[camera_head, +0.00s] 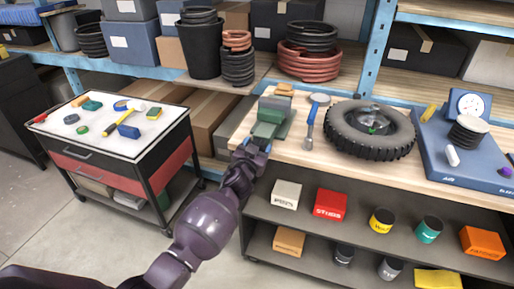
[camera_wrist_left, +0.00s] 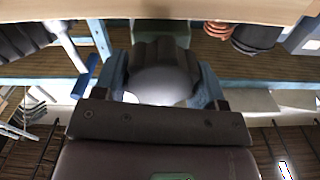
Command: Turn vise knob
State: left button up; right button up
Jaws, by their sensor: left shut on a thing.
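The green vise (camera_head: 269,117) stands on the left end of the wooden workbench, near its front corner. My left gripper (camera_head: 258,145) reaches up to the near side of the vise. In the left wrist view a grey knob with a fluted rim (camera_wrist_left: 160,70) sits between the two blue fingers of the left gripper (camera_wrist_left: 162,85), which are shut on it. In the head view the knob is hidden by my gripper. The green vise body (camera_wrist_left: 165,27) shows behind the knob in the wrist view. My right gripper is not in view.
A tool cart (camera_head: 125,135) stands left of my arm. Open shelves with boxes and cans are below the bench top.

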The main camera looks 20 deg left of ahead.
pick_arm(q)
jog(key=m, duration=0.4)
jog(key=shift+d+m, duration=0.1)
jog(key=shift+m, duration=0.2)
jog(key=m, duration=0.4)
jog(key=shift+f+m+b, duration=0.1)
jog(key=shift+m+b, duration=0.2)
jog(key=shift+b, duration=0.05)
jog(key=m, duration=0.4)
jog(key=shift+d+m, duration=0.1)
jog(key=shift+m, duration=0.2)
jog(key=shift+f+m, duration=0.15)
jog(key=shift+m, duration=1.95)
jog(key=o, duration=0.9)
